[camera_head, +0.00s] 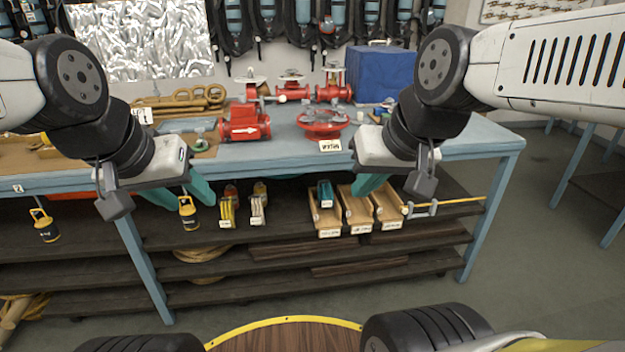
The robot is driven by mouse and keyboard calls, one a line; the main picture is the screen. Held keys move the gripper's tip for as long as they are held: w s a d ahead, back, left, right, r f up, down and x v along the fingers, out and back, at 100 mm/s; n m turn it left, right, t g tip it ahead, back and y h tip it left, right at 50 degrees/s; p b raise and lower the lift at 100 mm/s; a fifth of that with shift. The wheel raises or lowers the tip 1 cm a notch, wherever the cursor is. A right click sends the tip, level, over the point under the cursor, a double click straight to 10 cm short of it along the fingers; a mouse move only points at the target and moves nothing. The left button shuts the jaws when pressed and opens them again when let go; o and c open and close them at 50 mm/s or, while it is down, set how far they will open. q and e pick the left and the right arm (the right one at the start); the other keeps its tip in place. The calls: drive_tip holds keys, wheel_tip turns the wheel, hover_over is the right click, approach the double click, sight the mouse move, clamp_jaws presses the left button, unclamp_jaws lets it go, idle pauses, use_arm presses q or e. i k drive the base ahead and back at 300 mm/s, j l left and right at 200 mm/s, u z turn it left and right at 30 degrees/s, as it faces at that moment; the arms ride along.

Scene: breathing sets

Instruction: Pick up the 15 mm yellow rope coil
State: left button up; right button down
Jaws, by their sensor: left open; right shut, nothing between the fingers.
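Tan-yellow rope coils (185,98) lie on the blue workbench's top (285,150) at the back left. Another yellowish coil (205,253) lies on a lower shelf, partly hidden by the shelf above. I cannot read a 15 mm label on either. My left gripper (183,193), with teal fingers, is open and empty at the bench's front edge, in front of and below the bench-top coils and above the shelf coil. My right gripper (368,186) is shut and empty at the front edge, right of both coils.
Red valves (245,122), a red handwheel (323,122) and a blue case (382,73) stand on the bench. Bench legs (143,262) flank the shelves. Floor at right is partly clear.

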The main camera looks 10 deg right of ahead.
sight(225, 204)
drive_tip(key=i+u, duration=0.1)
drive_tip(key=i, duration=0.95)
